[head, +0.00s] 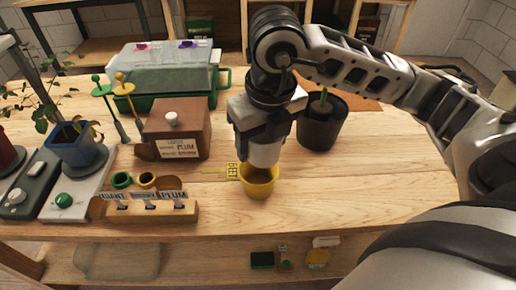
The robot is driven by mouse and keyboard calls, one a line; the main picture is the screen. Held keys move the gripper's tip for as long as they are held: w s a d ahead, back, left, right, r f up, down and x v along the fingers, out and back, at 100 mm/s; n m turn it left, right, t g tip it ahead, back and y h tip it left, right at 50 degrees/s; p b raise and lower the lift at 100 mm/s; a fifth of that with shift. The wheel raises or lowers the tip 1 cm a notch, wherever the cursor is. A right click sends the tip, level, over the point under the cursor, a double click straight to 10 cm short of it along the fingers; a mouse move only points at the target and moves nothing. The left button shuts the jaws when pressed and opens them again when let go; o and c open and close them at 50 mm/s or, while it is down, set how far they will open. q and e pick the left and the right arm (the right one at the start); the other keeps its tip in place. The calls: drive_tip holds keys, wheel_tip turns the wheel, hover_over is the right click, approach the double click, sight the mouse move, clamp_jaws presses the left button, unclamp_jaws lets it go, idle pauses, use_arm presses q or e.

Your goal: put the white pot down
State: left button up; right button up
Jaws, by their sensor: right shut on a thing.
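My right gripper (263,136) points down over the wooden table and is shut on the white pot (266,154). Only the lower part of the white pot shows beneath the jaws; its upper part is hidden by the gripper. The white pot is upright, directly above or just behind the rim of a yellow pot (259,188). I cannot tell whether the two touch. My left gripper is not in view.
A brown box (178,128) with a white knob and a wooden label holder (150,210) stand left. A black pot (322,124) with a seedling stands right of the gripper. A lidded clear box in a green tray (223,78) is behind. Table right of the yellow pot (345,180) is clear.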

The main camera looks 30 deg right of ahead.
sight(258, 158)
drive_tip(key=shift+w+d+f, duration=0.1)
drive_tip(key=shift+w+f, duration=0.5)
drive_tip(key=shift+f, duration=0.15)
drive_tip(key=shift+w+d+f, duration=0.1)
drive_tip(key=shift+w+f, duration=0.15)
drive_tip(key=shift+f, duration=0.95)
drive_tip(key=shift+w+f, duration=0.2)
drive_tip(key=shift+f, duration=1)
use_arm(q)
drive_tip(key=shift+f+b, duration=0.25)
drive_tip(key=shift+b, duration=0.25)
use_arm(e)
drive_tip(key=shift+f, duration=0.25)
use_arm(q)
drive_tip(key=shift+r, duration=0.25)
use_arm(e)
drive_tip(key=o, duration=1)
drive_tip(key=shift+c, duration=0.2)
drive_tip(key=shift+r, duration=0.1)
